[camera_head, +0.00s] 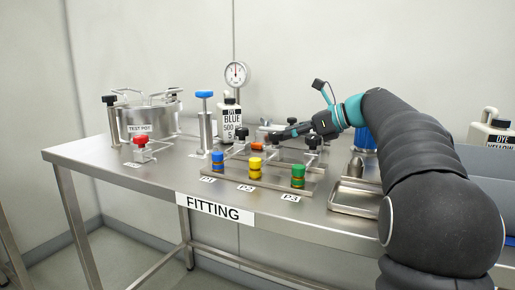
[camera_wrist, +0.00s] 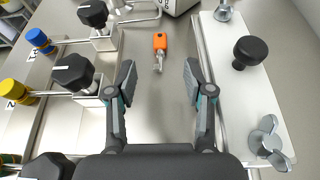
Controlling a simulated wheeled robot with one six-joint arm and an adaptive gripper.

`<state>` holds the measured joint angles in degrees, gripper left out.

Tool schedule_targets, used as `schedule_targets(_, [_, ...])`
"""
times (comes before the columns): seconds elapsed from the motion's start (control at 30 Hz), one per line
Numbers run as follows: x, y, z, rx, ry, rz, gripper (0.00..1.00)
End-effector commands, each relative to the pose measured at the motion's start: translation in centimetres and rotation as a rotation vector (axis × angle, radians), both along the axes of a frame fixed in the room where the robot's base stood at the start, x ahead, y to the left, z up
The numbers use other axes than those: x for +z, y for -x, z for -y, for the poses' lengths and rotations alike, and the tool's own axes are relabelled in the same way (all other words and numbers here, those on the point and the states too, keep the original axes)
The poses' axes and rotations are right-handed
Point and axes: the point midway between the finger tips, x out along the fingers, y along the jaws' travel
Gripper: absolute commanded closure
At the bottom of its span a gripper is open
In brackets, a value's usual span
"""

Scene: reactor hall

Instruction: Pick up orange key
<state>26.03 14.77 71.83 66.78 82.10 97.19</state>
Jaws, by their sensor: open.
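The orange key (camera_wrist: 159,42) lies on the bare steel table top in the wrist view, orange head away from me and metal shaft towards me. My gripper (camera_wrist: 158,72) is open and empty. Its two fingers are spread to the left and right of the line of the key, with the shaft tip just ahead of the gap between them. In the head view an orange piece (camera_head: 257,146), which looks like the key, shows just left of my gripper (camera_head: 275,135). How high my fingers are above the table is hard to tell.
Black knobs on valve pipes (camera_wrist: 75,72) stand close to the left finger. A white plate (camera_wrist: 238,90) with a black knob and wing nuts lies to the right. Blue, yellow and green fittings (camera_head: 256,170) line the table's front. A dye bottle (camera_head: 229,118) stands behind.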

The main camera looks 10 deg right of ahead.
Motion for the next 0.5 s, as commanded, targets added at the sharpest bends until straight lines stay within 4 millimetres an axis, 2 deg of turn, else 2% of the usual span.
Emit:
schedule_targets(0.1, [-0.9,-1.1,-1.7,0.003,0.001,-0.001,0.48])
schedule_targets(0.2, [-1.3,-1.8,-2.6,0.002,0.002,0.001,0.48])
schedule_targets(0.5, [-2.0,-2.7,-3.7,0.001,0.002,0.001,0.48])
